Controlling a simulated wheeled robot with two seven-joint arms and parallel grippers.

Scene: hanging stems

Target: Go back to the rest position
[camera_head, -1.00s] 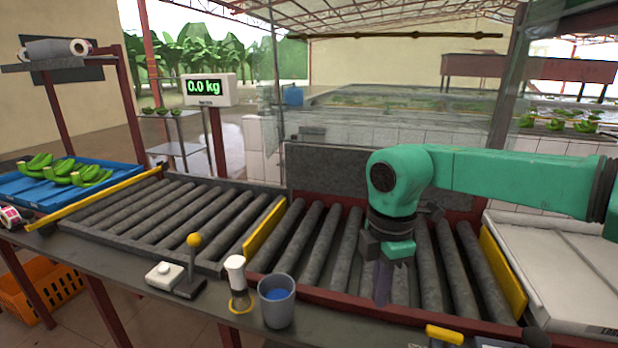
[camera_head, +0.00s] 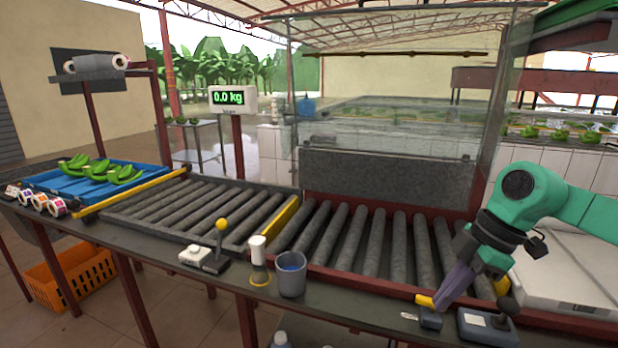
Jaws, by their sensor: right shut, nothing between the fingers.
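My right gripper (camera_head: 442,301) hangs from the green right arm (camera_head: 530,195) at the lower right. Its fingers are together and empty, pointing down and to the left. The fingertips are close to a small yellow-handled item (camera_head: 425,301) at the front of the bench; I cannot tell whether they touch it. My left gripper is not in view.
The roller conveyor (camera_head: 390,245) left of my right gripper is empty. A grey cup (camera_head: 291,275), a white-topped bottle (camera_head: 258,255) and a yellow-knobbed lever (camera_head: 220,240) stand along the front edge. Green bananas (camera_head: 100,170) lie in a blue tray (camera_head: 65,188). A white carton (camera_head: 570,275) is at right.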

